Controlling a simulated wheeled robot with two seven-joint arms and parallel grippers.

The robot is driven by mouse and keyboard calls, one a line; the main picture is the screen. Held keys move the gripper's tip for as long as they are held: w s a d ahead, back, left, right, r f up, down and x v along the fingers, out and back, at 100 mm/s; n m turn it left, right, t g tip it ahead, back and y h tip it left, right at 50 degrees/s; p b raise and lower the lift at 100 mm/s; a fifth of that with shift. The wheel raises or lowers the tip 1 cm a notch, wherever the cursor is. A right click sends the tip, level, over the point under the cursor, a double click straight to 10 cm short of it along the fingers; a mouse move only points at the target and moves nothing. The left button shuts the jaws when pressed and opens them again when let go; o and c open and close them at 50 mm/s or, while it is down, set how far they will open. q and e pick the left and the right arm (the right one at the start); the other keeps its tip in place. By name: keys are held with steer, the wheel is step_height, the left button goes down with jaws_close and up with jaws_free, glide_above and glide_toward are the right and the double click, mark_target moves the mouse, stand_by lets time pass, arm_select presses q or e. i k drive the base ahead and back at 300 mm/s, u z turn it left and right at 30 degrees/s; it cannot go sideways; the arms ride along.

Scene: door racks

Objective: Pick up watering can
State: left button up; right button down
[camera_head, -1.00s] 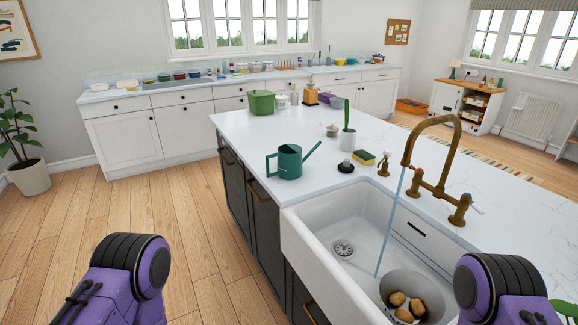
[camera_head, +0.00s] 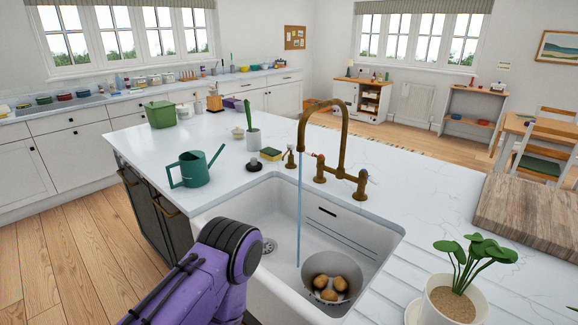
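A dark green watering can (camera_head: 195,168) stands upright on the white island worktop, left of the sink. Its handle is on the left and its spout points up to the right. One purple arm link of mine reaches up in the lower middle, in front of the sink's left side and apart from the can. Neither of my grippers shows in this view.
The white sink (camera_head: 221,209) holds a bowl (camera_head: 345,289) with several potatoes, under a brass tap (camera_head: 343,140) with running water. A sponge (camera_head: 271,153) and a green bin (camera_head: 160,114) share the worktop. A potted plant (camera_head: 447,301) and wooden board (camera_head: 500,215) are at right.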

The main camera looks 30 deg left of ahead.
mark_target(193, 164)
steer(key=z, duration=2.1)
steer(key=k, duration=2.25)
steer(key=u, duration=1.7)
steer(key=i, duration=0.4)
